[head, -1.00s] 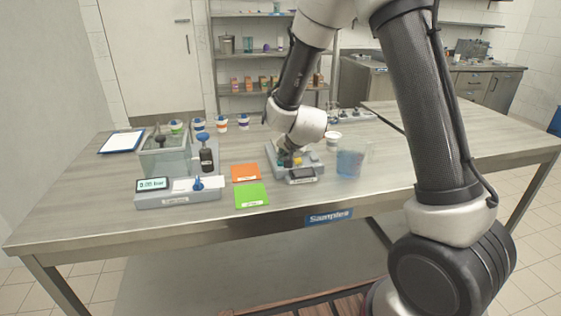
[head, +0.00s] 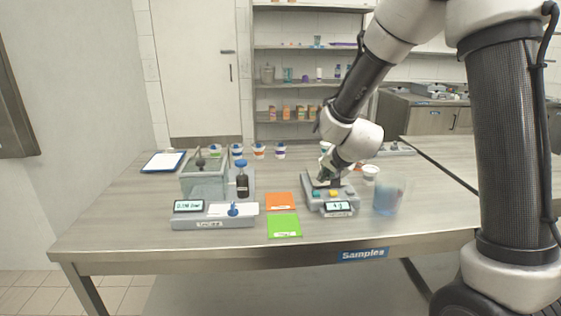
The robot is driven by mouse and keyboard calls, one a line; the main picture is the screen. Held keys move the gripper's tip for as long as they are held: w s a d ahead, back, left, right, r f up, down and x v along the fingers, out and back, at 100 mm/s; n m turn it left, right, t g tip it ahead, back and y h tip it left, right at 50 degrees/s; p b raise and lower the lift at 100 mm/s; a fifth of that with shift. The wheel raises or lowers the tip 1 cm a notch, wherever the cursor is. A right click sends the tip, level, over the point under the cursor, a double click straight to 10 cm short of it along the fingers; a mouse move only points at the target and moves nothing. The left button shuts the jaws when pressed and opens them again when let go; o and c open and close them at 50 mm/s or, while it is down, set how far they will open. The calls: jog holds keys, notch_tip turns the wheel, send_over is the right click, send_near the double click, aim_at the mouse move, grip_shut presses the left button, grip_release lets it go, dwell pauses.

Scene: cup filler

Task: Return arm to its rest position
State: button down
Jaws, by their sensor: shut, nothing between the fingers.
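My arm comes in from the upper right and reaches down over the table. My gripper (head: 322,182) is at the end of the wrist, low over the grey cup filler device (head: 328,200) with its coloured buttons and small display. The gripper is small and partly hidden by the wrist; it is shut with nothing held. Whether its fingertips touch the device, I cannot tell. A clear container with bluish liquid (head: 388,197) stands just right of the device. A small white cup (head: 370,172) stands behind it.
An orange card (head: 280,201) and a green card (head: 284,225) lie left of the device. Further left are a balance (head: 214,215), a dark bottle with a blue cap (head: 242,181) and a clipboard (head: 163,161). Several small cups line the back. The table's front left is clear.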

jog(key=s+d+r+n+g, duration=0.1)
jog(key=s+d+r+n, duration=0.1)
jog(key=s+d+r, duration=0.35)
jog(key=s+d+r+n+g, duration=0.1)
jog(key=s+d+r+n, duration=0.1)
jog(key=s+r, duration=0.6)
jog(key=s+d+n+g, duration=0.1)
jog(key=s+d, duration=0.2)
jog(key=s, duration=0.7)
jog(key=s+d+n+g+h, duration=0.1)
jog(key=s+d, duration=0.3)
jog(key=s, duration=0.6)
jog(key=shift+s+d+r+n+h, duration=0.15)
jog(key=shift+d+r+n+h, duration=0.15)
jog(key=shift+n, duration=0.1)
